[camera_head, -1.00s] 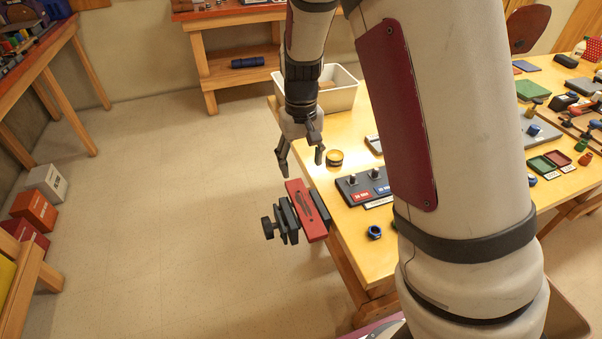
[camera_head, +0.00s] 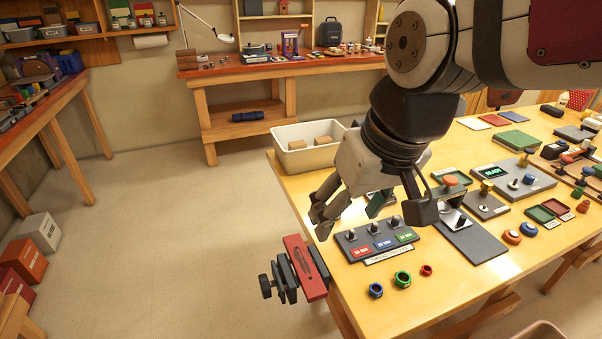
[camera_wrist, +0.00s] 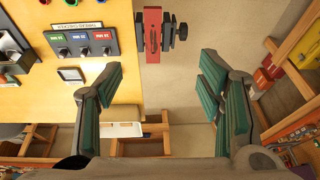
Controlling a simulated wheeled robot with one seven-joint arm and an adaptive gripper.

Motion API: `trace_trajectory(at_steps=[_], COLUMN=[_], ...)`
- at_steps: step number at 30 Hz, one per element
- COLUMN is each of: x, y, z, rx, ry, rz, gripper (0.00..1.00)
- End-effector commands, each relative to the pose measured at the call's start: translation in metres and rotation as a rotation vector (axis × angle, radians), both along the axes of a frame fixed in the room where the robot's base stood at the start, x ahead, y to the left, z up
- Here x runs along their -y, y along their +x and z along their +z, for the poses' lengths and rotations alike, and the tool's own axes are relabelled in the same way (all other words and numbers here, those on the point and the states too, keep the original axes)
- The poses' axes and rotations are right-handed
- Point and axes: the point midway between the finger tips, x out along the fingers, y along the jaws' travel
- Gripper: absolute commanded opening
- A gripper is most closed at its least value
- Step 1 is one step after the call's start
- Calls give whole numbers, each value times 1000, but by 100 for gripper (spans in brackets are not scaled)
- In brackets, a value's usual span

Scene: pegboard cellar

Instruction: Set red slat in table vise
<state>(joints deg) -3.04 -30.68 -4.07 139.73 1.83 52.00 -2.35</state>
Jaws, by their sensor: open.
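The red slat (camera_head: 306,266) sits in the dark table vise (camera_head: 282,278) at the table's left edge, between its jaws, standing up above them. In the wrist view the red slat (camera_wrist: 152,30) shows at the top centre, with the vise (camera_wrist: 174,31) around it and its knob to the right. My gripper (camera_head: 350,215) is open and empty above the table's left edge, up and to the right of the slat and apart from it. In the wrist view my gripper's fingers (camera_wrist: 160,90) are spread wide with nothing between them.
A thread checker panel (camera_head: 376,239) with several knobs stands on the wooden table (camera_head: 345,300) under my gripper. Blue, green and red rings (camera_head: 402,279) lie in front of it. A white bin (camera_head: 308,157) stands at the table's far left corner. The floor left of the vise is clear.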

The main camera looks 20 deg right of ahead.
Motion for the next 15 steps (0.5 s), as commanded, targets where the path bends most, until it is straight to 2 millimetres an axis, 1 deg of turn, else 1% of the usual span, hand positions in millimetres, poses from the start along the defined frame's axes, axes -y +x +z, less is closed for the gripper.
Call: trace_trajectory(at_steps=[1, 3, 6, 10, 15], x=[1, 3, 4, 5, 5], y=[-13, -26, -39, -47, -48], z=[3, 4, 4, 3, 3], rx=[25, 47, 70, 81, 81], ry=[-13, -31, -51, -64, -65], rz=[-4, -11, -17, -22, -22], gripper=[61, 61, 61, 61, 61])
